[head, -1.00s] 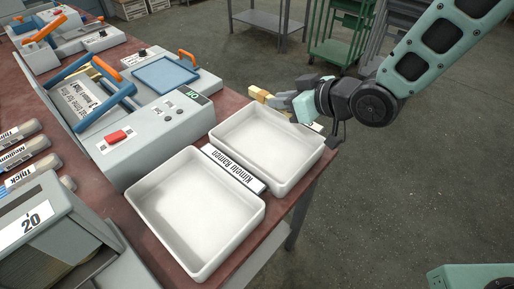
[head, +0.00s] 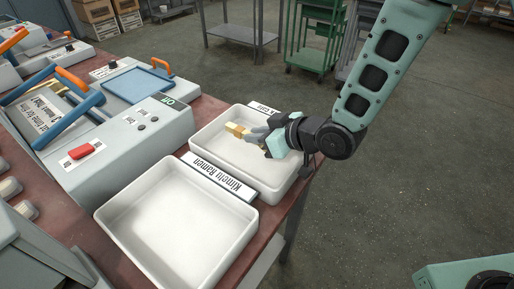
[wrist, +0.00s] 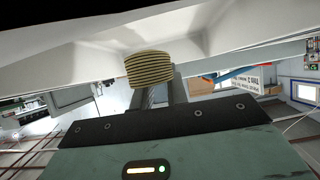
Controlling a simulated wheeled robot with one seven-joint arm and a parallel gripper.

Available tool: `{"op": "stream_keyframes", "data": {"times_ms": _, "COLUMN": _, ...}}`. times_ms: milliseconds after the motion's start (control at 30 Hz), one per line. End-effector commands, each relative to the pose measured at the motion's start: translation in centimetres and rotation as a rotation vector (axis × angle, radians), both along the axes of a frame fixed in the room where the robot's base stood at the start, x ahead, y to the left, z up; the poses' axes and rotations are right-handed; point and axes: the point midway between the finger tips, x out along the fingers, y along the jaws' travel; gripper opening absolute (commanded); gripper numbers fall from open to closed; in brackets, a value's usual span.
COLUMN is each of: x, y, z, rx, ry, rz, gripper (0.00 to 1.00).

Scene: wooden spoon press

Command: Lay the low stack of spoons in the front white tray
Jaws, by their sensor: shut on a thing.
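My gripper (head: 257,139) is shut on a small stack of pale wooden spoons (head: 237,130). In the head view it holds the stack over the farther white tray (head: 283,190); whether the stack touches the tray floor cannot be told. The nearer white tray (head: 180,225) is empty. In the wrist view the stack (wrist: 149,68) shows as layered edges between the finger ends (wrist: 160,92), with a white tray wall (wrist: 70,50) close by.
A label strip (head: 218,177) stands between the two trays, and another label (head: 262,108) is behind the farther one. A grey press with a red button (head: 81,151) stands left of the trays. The table's right edge (head: 295,212) is close to them.

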Motion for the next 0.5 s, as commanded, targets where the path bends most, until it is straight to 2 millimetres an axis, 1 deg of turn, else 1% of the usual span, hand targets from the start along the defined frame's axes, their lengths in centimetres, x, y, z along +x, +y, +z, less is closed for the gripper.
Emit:
{"op": "stream_keyframes", "data": {"times_ms": 100, "x": -0.1, "y": 0.0, "z": -1.8, "rx": -0.002, "ry": 0.006, "rz": -0.001, "gripper": 0.00}}
{"op": "stream_keyframes", "data": {"times_ms": 233, "x": 0.0, "y": -0.1, "z": -3.5, "rx": -0.002, "ry": 0.004, "rz": -0.001, "gripper": 0.00}}
{"op": "stream_keyframes", "data": {"times_ms": 333, "x": 0.0, "y": 0.0, "z": -4.0, "rx": -0.001, "ry": 0.001, "rz": -0.001, "gripper": 0.00}}
{"op": "stream_keyframes", "data": {"times_ms": 500, "x": 0.0, "y": 0.0, "z": -4.1, "rx": 0.000, "ry": 0.000, "rz": -0.001, "gripper": 0.00}}
